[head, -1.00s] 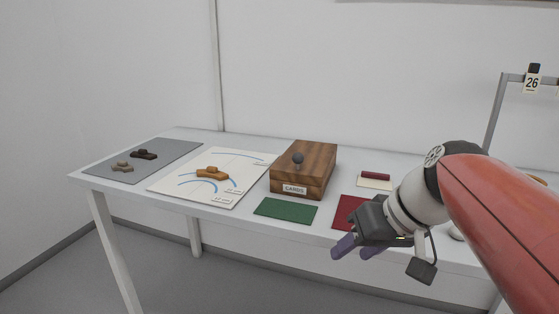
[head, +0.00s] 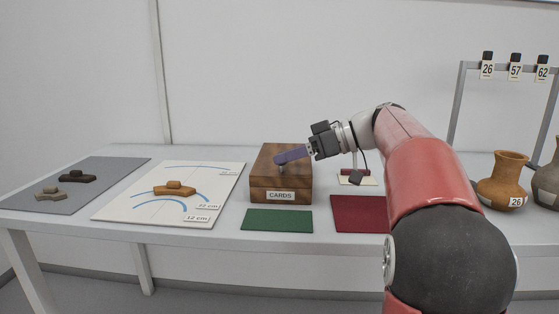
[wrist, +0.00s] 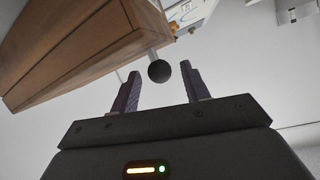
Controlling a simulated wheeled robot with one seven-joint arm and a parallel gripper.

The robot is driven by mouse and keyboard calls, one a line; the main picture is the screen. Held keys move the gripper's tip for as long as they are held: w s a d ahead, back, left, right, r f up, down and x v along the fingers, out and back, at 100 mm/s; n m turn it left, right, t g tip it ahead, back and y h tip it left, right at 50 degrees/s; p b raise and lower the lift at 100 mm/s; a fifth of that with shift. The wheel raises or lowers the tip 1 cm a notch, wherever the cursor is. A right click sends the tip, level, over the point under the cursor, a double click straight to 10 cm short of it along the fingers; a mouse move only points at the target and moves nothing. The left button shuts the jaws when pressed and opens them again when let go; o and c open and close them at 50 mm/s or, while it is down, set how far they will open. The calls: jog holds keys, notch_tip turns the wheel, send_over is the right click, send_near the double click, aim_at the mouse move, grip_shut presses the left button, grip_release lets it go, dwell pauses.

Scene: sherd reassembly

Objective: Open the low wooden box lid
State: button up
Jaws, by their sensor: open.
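The low wooden box (head: 265,190) stands on the table with its lid (head: 272,152) down and a "CARDS" label (head: 280,196) on its front. My gripper (head: 280,160) is at the box's lid in the head view, its fingers covering the knob. In the wrist view the dark round knob (wrist: 159,71) on its pale stem is ahead of the open fingers (wrist: 160,88), roughly between their tips. The box's wooden side (wrist: 85,52) fills the upper left there. The fingers are apart, and I cannot tell whether either touches the knob.
A green mat (head: 277,220) and a dark red mat (head: 358,213) lie in front. A white chart sheet (head: 130,205) with a brown sherd (head: 174,188) and a grey mat (head: 105,175) with two sherds lie left. Vases (head: 503,180) stand right, near a tag rack (head: 463,95).

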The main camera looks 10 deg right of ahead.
jog(key=shift+x, duration=1.2)
grip_shut()
